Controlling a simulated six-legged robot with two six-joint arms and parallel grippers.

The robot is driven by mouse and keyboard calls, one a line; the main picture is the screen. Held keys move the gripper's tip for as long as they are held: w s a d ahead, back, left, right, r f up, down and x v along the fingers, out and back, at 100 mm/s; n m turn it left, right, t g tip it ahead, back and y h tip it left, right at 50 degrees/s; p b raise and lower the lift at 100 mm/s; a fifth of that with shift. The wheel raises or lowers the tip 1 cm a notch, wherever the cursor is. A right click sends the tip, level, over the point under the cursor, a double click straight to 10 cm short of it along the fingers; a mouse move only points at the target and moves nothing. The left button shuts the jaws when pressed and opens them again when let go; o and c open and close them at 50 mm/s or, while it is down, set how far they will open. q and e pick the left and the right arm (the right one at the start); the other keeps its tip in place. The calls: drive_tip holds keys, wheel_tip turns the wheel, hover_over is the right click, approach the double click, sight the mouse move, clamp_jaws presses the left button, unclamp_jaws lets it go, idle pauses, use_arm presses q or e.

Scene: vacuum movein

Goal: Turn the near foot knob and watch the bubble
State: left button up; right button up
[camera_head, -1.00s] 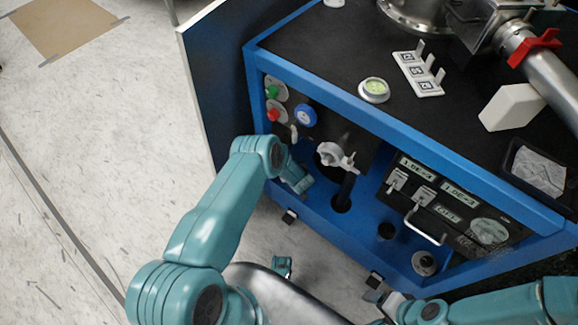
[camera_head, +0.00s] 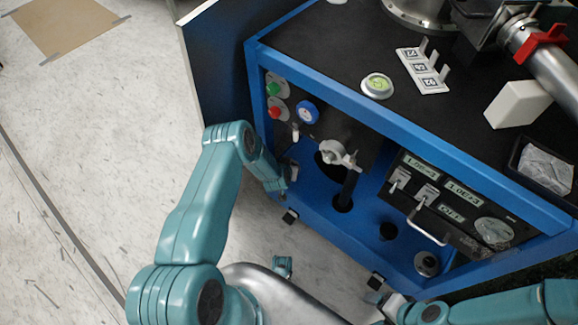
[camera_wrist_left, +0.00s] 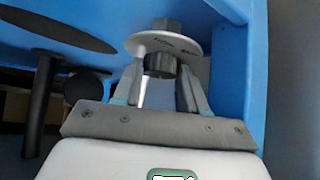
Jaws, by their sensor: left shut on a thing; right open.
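The foot knob (camera_wrist_left: 158,66) is a dark ribbed cylinder below a round white disc (camera_wrist_left: 165,43) with small dark marks, in the left wrist view. My left gripper (camera_wrist_left: 160,92) is shut on it, one finger on each side. In the head view my left gripper (camera_head: 281,187) is at the cart's lower left corner, and the knob there is mostly hidden by my arm. The bubble level (camera_head: 377,86), a round white vial with a yellow-green face, lies on the cart's black top; its bubble is too small to read. My right gripper (camera_head: 382,298) is open and empty at the lower edge.
The blue-framed cart (camera_head: 395,132) has a front panel with green and red buttons, a blue gauge (camera_head: 307,112) and a switch panel with a handle (camera_head: 427,238). A white block (camera_head: 518,104) and a marked bracket (camera_head: 424,72) sit on top.

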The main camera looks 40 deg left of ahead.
use_arm(q)
drive_tip(key=shift+w+a+r, duration=0.1)
drive_tip(key=shift+w+r, duration=0.05)
drive_tip(key=o, duration=1.1)
drive_tip(key=shift+c, duration=0.2)
drive_tip(key=shift+s, duration=0.2)
